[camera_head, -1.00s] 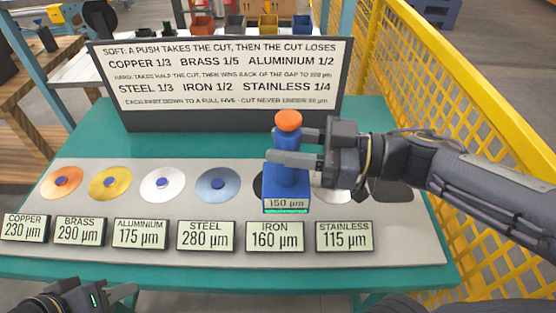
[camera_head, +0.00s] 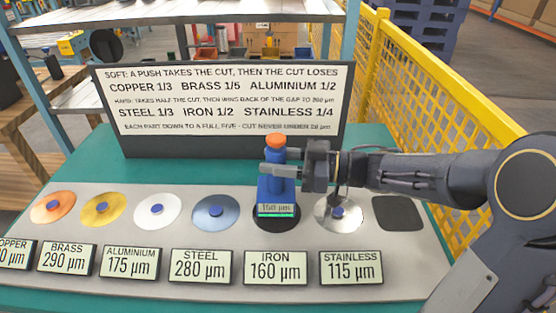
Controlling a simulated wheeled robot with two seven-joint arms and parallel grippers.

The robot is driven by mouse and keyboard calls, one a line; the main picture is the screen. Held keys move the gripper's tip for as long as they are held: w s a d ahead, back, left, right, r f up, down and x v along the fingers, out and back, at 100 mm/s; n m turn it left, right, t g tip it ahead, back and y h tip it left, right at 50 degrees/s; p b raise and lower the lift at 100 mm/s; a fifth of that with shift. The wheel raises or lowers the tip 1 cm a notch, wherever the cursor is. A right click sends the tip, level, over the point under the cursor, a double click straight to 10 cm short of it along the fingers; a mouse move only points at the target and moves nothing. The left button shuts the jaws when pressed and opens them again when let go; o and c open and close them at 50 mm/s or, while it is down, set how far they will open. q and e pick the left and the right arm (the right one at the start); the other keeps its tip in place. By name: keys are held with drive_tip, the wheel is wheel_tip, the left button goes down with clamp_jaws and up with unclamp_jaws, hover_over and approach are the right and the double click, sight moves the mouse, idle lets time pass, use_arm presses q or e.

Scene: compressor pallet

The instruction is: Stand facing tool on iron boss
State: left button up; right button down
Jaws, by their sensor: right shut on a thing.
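The facing tool (camera_head: 276,190) is a blue block with an orange knob on top and a small display reading 150 µm. My right gripper (camera_head: 282,160) is shut on its upper body from the right and the tool looks upright. The tool is over the black iron disc (camera_head: 277,222), whose front edge shows below it. The iron boss itself is hidden by the tool. I cannot tell whether the tool touches the disc. The iron label (camera_head: 276,267) in front reads 160 µm. My left gripper is not in view.
Copper (camera_head: 53,207), brass (camera_head: 102,210), aluminium (camera_head: 158,210) and steel (camera_head: 215,212) discs with blue bosses lie to the left, stainless (camera_head: 338,213) to the right. A dark square pad (camera_head: 397,213) is at far right. A sign board (camera_head: 225,105) stands behind; a yellow fence (camera_head: 395,110) is right.

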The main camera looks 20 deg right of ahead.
drive_tip(key=shift+w+f+b, duration=0.1)
drive_tip(key=shift+f+b, duration=0.3)
drive_tip(key=shift+f, duration=1.15)
drive_tip(key=shift+f, duration=0.15)
drive_tip(key=c, duration=0.9)
unclamp_jaws()
drive_tip(key=shift+c, duration=0.2)
drive_tip(key=shift+r, duration=0.2)
drive_tip(key=v, duration=1.2)
